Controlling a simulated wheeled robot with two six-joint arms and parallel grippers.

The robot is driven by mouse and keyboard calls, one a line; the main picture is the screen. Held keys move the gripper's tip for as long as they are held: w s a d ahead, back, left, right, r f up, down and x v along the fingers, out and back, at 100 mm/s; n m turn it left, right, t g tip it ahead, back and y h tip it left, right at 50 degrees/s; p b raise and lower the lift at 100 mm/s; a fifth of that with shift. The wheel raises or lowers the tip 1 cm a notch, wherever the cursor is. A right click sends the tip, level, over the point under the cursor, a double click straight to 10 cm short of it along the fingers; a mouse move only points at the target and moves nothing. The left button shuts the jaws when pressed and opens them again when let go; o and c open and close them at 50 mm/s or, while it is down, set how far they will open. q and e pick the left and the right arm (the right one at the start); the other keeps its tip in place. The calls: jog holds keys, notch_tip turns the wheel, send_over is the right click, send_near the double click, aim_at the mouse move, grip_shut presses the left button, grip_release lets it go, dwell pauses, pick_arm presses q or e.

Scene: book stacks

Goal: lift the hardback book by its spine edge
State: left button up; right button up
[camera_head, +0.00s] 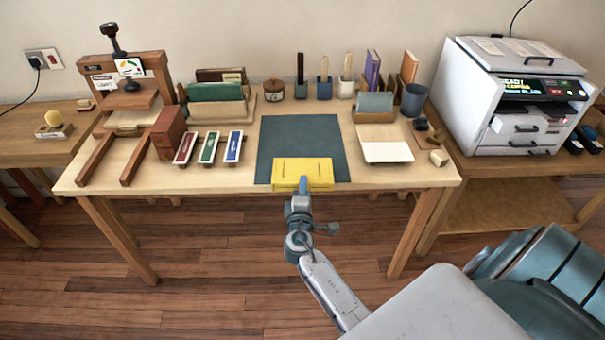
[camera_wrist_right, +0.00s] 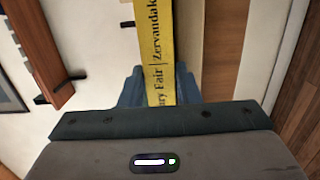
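The yellow hardback book (camera_head: 290,168) lies at the front of the dark mat, spine toward me, along the table's front edge. Whether it is clear of the mat I cannot tell. My right gripper (camera_head: 303,184) is at the middle of the spine. In the right wrist view the yellow spine (camera_wrist_right: 160,45) with black lettering runs between the blue fingers of my right gripper (camera_wrist_right: 161,88). One finger is on each side of it, with no gap visible, so the gripper looks shut on the book. The fingertips are partly hidden. My left gripper is not in view.
The dark mat (camera_head: 300,135) covers the middle of the table (camera_head: 230,175). Left of it are several coloured strips (camera_head: 208,147), a reddish block (camera_head: 168,132) and a wooden press (camera_head: 128,75). A white pad (camera_head: 386,151) lies to the right. A printer (camera_head: 515,95) stands farther right.

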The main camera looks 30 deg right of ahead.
grip_shut()
jog(key=shift+r, duration=0.1)
